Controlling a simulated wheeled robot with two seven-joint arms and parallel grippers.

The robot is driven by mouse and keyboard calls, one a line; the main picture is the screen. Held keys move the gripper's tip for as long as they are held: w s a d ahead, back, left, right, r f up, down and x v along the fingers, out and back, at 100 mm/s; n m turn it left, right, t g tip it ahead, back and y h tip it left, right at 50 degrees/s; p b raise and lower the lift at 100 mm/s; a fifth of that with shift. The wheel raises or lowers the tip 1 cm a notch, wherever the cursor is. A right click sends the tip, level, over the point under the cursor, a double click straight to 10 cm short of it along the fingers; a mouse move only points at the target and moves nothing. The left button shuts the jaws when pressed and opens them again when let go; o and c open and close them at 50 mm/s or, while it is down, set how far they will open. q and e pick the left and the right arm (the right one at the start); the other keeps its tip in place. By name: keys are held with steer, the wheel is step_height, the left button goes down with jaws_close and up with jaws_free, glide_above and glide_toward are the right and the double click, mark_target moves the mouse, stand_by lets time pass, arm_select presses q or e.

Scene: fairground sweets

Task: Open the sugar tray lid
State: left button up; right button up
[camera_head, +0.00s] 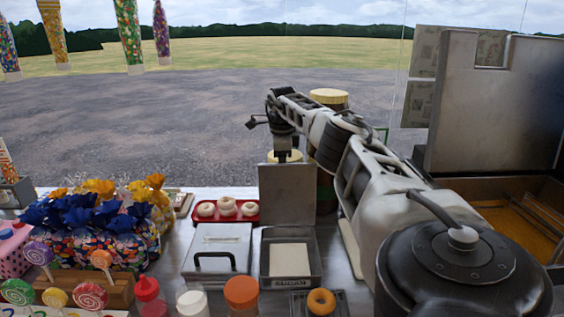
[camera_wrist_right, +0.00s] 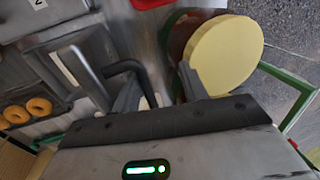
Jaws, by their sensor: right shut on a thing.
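The sugar tray (camera_head: 291,283) is a grey metal box labelled SUGAR, with white contents, on the counter. Its lid (camera_head: 287,193) stands upright at the back edge, so the tray is open. My right gripper (camera_head: 288,157) is at the top of the lid, its fingertips partly hidden behind it. In the right wrist view, my right gripper (camera_wrist_right: 158,90) is shut on the dark curved lid handle (camera_wrist_right: 125,68). My left gripper is in neither view.
A closed grey tray (camera_head: 217,250) with a black handle stands left of the sugar tray. A red tray of white donuts (camera_head: 228,211) is behind it. A yellow-lidded jar (camera_wrist_right: 226,56) is close beside my right gripper.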

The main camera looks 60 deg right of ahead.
steer(key=shift+d+r, duration=0.15)
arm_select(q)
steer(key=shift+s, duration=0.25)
arm_select(e)
steer(key=r, duration=0.2)
steer(key=a+r, duration=0.1)
steer(key=r, duration=0.4)
steer(key=shift+s+a+r, duration=0.3)
steer(key=shift+s+r, duration=0.05)
steer(key=shift+s, duration=0.05)
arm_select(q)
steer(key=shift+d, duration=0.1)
